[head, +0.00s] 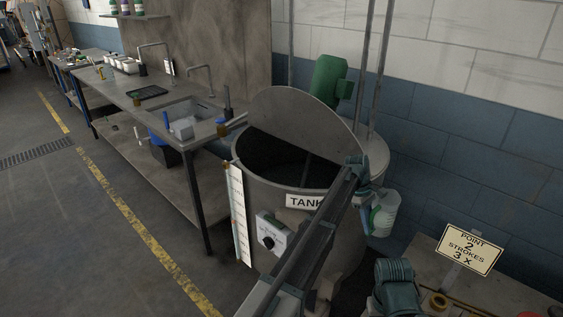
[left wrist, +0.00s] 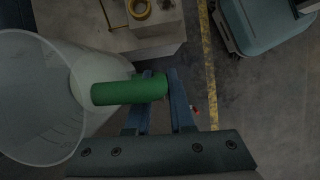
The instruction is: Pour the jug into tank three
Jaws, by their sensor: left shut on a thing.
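The jug (head: 384,216) is whitish and translucent, with a green handle. It hangs in the air beside the right side of the metal tank (head: 345,245), roughly upright. My left gripper (head: 368,208) is shut on the handle (left wrist: 115,93); in the left wrist view the jug (left wrist: 50,125) shows its wide mouth at the left. What it holds I cannot make out. The tank's half lid (head: 300,118) stands raised, and the dark opening (head: 265,152) shows in front of it. My right gripper is not seen.
A green motor (head: 328,80) and upright pipes stand behind the tank. A white scale (head: 238,214) and a control box (head: 270,237) are on its front. A sink bench (head: 150,105) runs left. A sign (head: 469,249) reading "POINT 2 STROKES 3 X" stands right.

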